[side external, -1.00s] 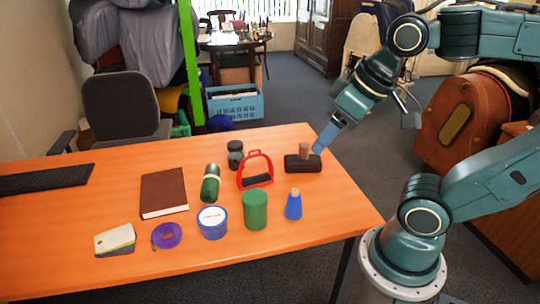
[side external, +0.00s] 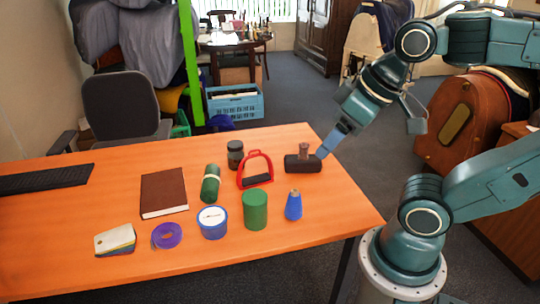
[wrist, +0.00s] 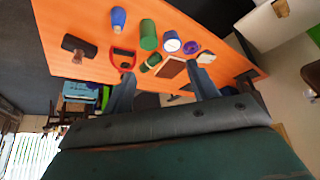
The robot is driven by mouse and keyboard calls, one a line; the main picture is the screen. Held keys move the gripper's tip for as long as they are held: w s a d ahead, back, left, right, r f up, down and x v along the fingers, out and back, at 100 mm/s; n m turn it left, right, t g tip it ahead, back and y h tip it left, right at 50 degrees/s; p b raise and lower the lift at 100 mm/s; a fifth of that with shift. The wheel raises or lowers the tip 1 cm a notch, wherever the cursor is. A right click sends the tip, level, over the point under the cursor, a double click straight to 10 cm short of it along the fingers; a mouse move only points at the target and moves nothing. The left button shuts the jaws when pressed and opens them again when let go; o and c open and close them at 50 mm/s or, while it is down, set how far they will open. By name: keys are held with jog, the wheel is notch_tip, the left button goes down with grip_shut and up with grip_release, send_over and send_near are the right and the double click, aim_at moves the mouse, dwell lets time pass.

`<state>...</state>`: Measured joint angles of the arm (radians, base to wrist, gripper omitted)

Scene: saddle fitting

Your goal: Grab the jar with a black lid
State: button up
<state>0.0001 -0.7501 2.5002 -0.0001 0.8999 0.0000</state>
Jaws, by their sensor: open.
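The jar with a black lid (side external: 235,154) is a small dark jar standing upright near the far edge of the orange table, left of the red stirrup. My gripper (side external: 325,151) is at the table's right end, beside the dark hammer-like block and well to the right of the jar. In the wrist view my gripper (wrist: 161,71) shows two spread fingers with nothing held between them. I cannot make out the jar in the wrist view; a finger may hide it.
The red stirrup (side external: 255,170) and the dark hammer-like block (side external: 302,164) stand between jar and gripper. A green roll (side external: 211,184), green cylinder (side external: 255,209), blue cone (side external: 293,205), blue tin (side external: 212,222) and brown book (side external: 164,193) are nearby. The table's front right corner is clear.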

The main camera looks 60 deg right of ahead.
jog(key=o, duration=0.7)
jog(key=w+d+n+g, duration=0.1)
jog(key=w+d, duration=0.4)
jog(key=w, duration=0.7)
jog(key=w+d, duration=0.4)
jog(key=w, duration=0.9)
jog(key=shift+n+y, duration=0.5)
jog(key=shift+n, duration=0.2)
jog(key=w+d+f, duration=0.4)
jog(key=d+f, duration=0.2)
jog(key=w+d+f, duration=0.5)
jog(key=d+f, duration=0.1)
jog(key=f, duration=0.1)
jog(key=w+d+f, duration=0.4)
jog(key=d+f, duration=0.2)
jog(key=f, duration=0.1)
jog(key=shift+w+d+f, duration=0.15)
jog(key=shift+w+d, duration=0.1)
jog(key=shift+w, duration=0.1)
